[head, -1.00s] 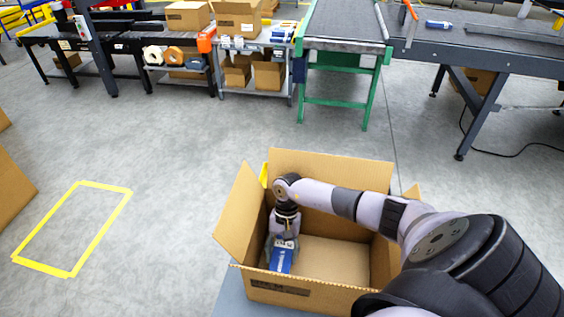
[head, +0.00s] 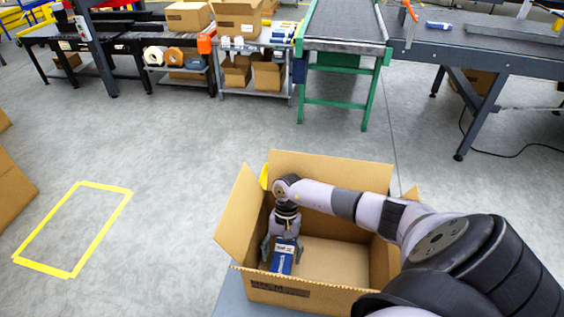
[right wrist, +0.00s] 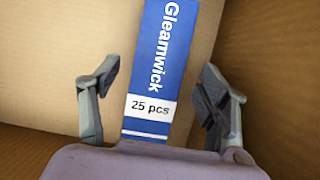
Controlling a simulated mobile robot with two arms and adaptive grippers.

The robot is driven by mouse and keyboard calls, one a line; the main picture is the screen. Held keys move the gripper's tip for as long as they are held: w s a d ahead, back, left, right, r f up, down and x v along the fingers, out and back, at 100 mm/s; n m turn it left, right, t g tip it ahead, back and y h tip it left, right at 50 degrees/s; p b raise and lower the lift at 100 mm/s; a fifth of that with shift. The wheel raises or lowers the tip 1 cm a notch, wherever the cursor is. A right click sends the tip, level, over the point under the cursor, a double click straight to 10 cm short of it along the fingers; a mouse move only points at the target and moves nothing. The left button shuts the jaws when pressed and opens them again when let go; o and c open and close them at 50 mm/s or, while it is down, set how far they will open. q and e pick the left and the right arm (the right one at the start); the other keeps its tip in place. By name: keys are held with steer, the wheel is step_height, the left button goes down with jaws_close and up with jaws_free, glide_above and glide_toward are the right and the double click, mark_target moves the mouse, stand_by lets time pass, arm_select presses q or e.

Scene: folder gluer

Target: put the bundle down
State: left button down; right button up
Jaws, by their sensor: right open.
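The bundle (head: 282,260) is blue with a white label and lies inside the open cardboard box (head: 262,288), near its left wall. In the right wrist view the bundle (right wrist: 166,60) reads "Gleamwick" and "25 pcs" and lies on the brown box floor. My right gripper (head: 283,252) reaches down into the box over the bundle. In the right wrist view the right gripper (right wrist: 160,85) is open, with one finger on each side of the bundle and a visible gap at both sides. My left gripper is in neither view.
The box's flaps stand open, and its floor right of the bundle is bare. The box sits on a grey surface (head: 232,302). A yellow floor outline (head: 100,228) lies left on clear floor. A green-framed conveyor (head: 345,60) and a grey table (head: 480,50) stand behind.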

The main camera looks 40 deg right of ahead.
steer(key=shift+w+d+r, duration=0.2)
steer(key=shift+r, duration=0.45)
arm_select(q)
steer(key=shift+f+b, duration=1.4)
steer(key=shift+b, duration=0.45)
arm_select(e)
steer(key=v, duration=1.1)
steer(key=shift+s+a+r, duration=0.1)
